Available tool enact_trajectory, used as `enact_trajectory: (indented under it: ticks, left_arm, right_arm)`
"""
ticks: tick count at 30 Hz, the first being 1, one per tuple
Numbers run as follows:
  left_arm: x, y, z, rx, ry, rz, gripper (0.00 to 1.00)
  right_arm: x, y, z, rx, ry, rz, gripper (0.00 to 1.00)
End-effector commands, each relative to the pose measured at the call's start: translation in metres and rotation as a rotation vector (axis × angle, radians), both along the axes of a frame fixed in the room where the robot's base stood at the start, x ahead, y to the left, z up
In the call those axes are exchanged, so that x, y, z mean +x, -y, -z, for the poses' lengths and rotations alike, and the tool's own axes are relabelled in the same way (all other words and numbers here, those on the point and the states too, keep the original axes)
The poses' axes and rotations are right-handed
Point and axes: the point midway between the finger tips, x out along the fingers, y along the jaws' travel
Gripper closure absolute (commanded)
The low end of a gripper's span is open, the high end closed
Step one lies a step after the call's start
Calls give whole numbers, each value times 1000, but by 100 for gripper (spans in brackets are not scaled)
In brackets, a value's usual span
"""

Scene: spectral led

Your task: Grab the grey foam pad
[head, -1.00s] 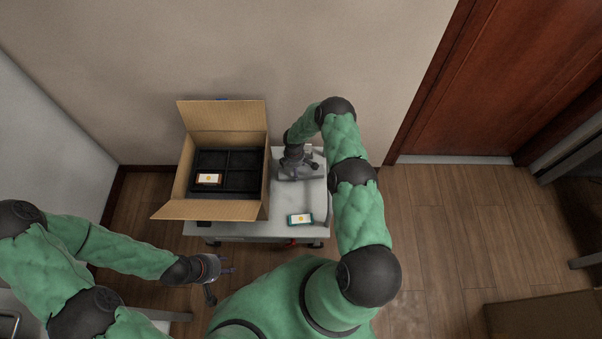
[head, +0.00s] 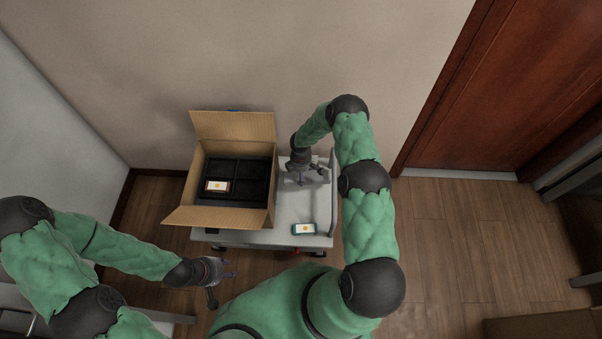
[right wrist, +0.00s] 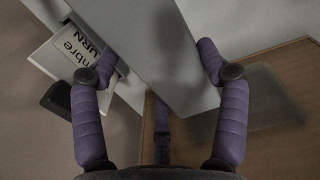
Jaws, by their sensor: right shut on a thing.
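The grey foam pad (right wrist: 150,60) shows in the right wrist view as a flat grey slab, tilted across the middle. It lies between the purple fingers of my right gripper (right wrist: 155,75), which is shut on it. In the head view my right gripper (head: 308,178) is over the right part of the white cart top (head: 294,207), to the right of the cardboard box. The pad is hard to make out there against the pale cart. My left gripper (head: 228,278) is open and empty, in front of the cart at the lower left.
The open cardboard box (head: 262,211) holds a dark divided insert (head: 255,167) with a small bright-screened device (head: 217,186) on it. A similar device (head: 303,229) lies near the cart's front edge. A cart rail stands right of my right gripper.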

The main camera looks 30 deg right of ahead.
Motion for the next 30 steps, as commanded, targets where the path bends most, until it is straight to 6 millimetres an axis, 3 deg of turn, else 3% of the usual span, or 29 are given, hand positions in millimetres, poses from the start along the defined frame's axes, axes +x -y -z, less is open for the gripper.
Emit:
enact_trajectory:
  ticks: [1,9,30]
  left_arm:
    - [0,0,-6,0,0,0,60]
    - [0,0,-16,0,-1,0,60]
    - [0,0,-30,0,-1,0,60]
  right_arm:
    - [-15,-9,1,7,-11,-5,46]
    - [-51,-31,2,5,-9,-5,46]
    - [-128,-78,3,5,-6,-2,46]
